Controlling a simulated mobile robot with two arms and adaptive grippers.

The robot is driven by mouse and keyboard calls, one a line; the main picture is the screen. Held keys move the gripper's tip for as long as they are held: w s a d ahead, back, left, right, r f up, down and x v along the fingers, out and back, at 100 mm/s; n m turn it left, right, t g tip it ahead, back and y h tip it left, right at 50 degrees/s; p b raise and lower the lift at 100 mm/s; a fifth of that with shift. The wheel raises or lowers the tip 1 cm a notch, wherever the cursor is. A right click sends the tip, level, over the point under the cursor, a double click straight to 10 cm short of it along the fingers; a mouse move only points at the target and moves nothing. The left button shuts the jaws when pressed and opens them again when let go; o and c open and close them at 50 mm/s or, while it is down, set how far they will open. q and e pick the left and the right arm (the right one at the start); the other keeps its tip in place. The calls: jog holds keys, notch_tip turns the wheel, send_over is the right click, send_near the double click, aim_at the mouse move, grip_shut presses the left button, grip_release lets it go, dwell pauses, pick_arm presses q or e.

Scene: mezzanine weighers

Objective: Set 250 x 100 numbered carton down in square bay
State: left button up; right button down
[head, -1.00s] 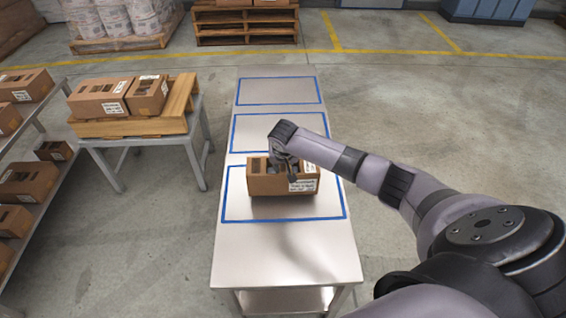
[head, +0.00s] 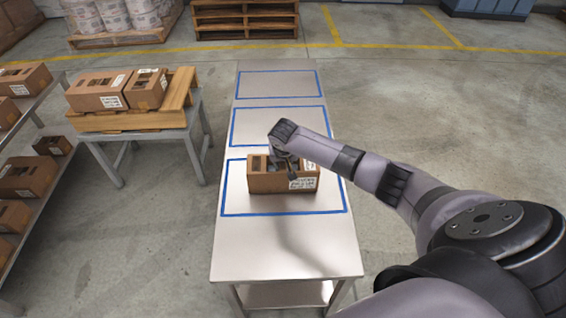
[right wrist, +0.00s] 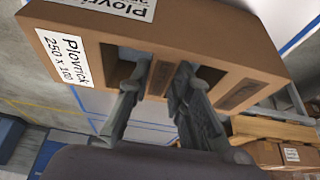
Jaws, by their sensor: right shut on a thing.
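The brown carton (head: 275,184) is in my right gripper (head: 282,160) over the nearest blue-outlined bay (head: 224,204) of the long steel table. In the right wrist view the carton (right wrist: 200,40) has a white label with "Plovrick" and "250 x" and a blurred last number. The right gripper's fingers (right wrist: 160,95) reach into two openings in its top and are shut on the strip between them. I cannot tell whether its underside touches the table. Two more blue bays (head: 233,130) (head: 239,90) lie behind, empty. My left gripper is not in view.
A side table (head: 170,140) at left bears a wooden pallet (head: 180,100) with two cartons (head: 98,92) (head: 147,88). A rack (head: 35,205) with several cartons stands farther left. The steel table (head: 285,260) is bare in front of the carton.

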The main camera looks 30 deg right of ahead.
jog(key=shift+f, duration=0.15)
jog(key=c, duration=1.4)
grip_release()
jog(key=shift+o, duration=0.2)
